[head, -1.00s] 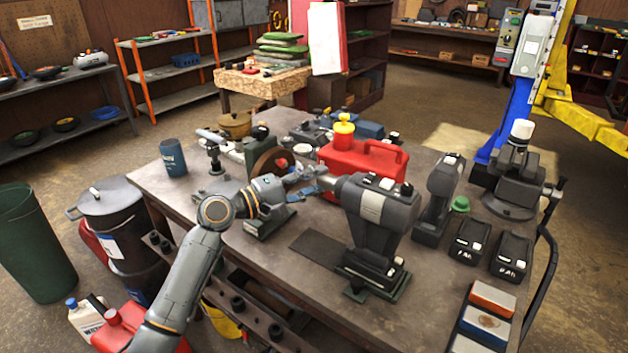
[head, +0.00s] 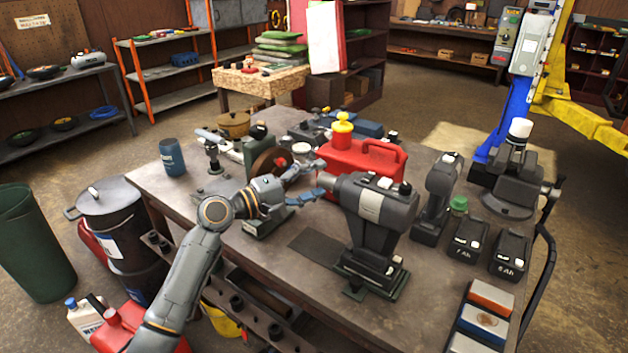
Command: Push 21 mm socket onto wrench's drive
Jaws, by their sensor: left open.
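The wrench (head: 375,225) is a large grey and black power tool standing upright in a dark stand on the workbench (head: 315,320). Its nose points left. My left gripper (head: 318,180) is open at the nose, its fingers by the front end. I cannot make out the 21 mm socket; the fingers and the small scale hide whether anything sits on the drive. My right gripper does not show.
A bench grinder (head: 268,165) is to the left. A second drill-like tool (head: 437,195), battery packs (head: 468,240) and a vise (head: 515,180) stand to the right.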

